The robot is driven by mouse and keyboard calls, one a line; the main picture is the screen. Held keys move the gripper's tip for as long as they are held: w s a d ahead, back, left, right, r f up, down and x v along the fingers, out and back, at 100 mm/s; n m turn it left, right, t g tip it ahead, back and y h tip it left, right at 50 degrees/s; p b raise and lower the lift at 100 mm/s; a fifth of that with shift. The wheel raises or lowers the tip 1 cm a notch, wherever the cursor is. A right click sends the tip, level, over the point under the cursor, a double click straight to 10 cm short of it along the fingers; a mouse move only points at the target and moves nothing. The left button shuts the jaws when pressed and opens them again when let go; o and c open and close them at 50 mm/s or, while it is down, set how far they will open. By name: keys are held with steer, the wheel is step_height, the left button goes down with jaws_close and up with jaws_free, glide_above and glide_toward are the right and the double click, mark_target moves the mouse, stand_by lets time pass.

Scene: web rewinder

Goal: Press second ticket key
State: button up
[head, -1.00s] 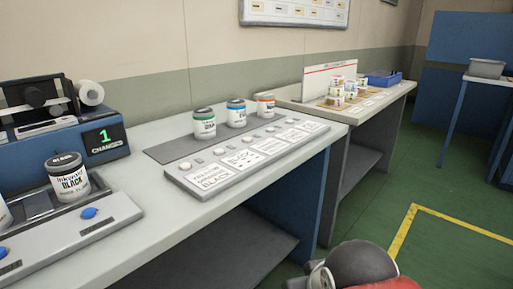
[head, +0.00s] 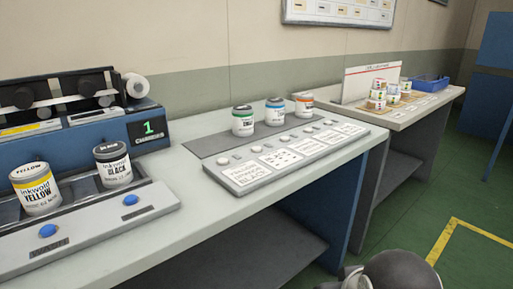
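A sloped grey ticket panel (head: 228,184) lies on the pale bench. It carries a row of several small round white keys, each behind a printed ticket card. The leftmost key (head: 223,161) sits behind a card with large lettering. The second key from the left (head: 254,149) sits behind a card with dark marks. No key is visibly covered or touched. My gripper is out of view; only a rounded dark and grey part of my arm shows at the bottom right.
Green, blue and orange cans (head: 275,112) stand behind the panel. At left, a blue machine (head: 60,157) with a green "1" display holds yellow (head: 36,190) and black (head: 113,164) cans, with blue buttons in front. A second bench (head: 425,108) stands beyond; green floor is open at right.

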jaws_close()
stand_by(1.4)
